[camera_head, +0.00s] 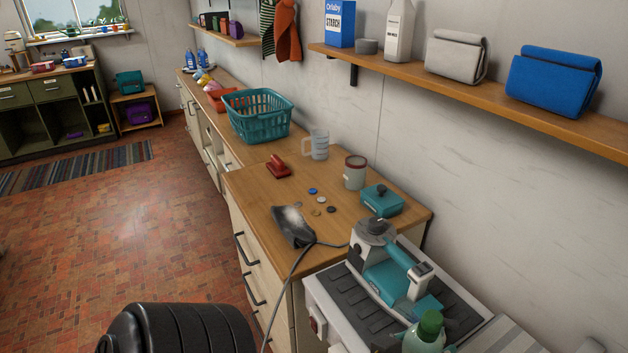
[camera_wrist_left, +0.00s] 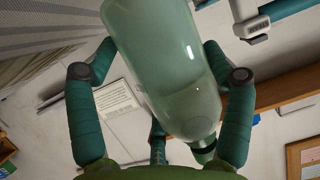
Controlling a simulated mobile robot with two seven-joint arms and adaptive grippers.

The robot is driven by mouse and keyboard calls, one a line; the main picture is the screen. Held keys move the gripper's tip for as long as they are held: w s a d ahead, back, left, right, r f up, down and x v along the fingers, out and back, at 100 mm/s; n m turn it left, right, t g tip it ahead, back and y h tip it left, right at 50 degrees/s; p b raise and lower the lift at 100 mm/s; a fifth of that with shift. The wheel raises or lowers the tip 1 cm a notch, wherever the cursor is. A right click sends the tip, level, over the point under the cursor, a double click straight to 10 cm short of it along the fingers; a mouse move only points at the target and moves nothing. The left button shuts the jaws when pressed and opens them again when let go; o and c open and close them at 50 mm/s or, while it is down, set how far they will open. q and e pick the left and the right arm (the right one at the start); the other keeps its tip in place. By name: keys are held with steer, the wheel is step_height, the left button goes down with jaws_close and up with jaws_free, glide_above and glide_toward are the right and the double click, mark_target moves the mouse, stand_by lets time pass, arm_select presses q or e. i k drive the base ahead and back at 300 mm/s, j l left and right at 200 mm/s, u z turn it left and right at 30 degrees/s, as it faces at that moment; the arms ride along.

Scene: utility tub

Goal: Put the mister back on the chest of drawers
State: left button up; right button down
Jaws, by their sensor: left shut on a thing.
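The mister, a translucent pale green bottle (camera_wrist_left: 165,75), fills the middle of the left wrist view, with a dark green neck at its lower end there. My left gripper (camera_wrist_left: 160,60) has its teal fingers on both sides of the bottle and is shut on it. In the head view the green top of a bottle (camera_head: 427,333) shows at the bottom edge, in front of the white unit; the gripper itself is not seen there. The chest of drawers (camera_head: 262,238) has a wooden top and dark handles. My right gripper is in neither view.
A teal and white appliance (camera_head: 390,270) stands nearer. A shelf (camera_head: 480,95) overhangs.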

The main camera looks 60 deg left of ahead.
mark_target(281, 190)
steer(key=j+u, duration=0.1)
steer(key=j, duration=0.4)
steer(key=j+u, duration=0.1)
steer(key=j, duration=0.4)
steer(key=i+j+u, duration=0.1)
steer(key=j, duration=0.4)
steer(key=i+j+u, duration=0.1)
steer(key=j, duration=0.4)
steer(key=j+u, duration=0.1)
steer(key=j, duration=0.4)
steer(key=i+j+u, duration=0.15)
steer(key=j, duration=0.3)
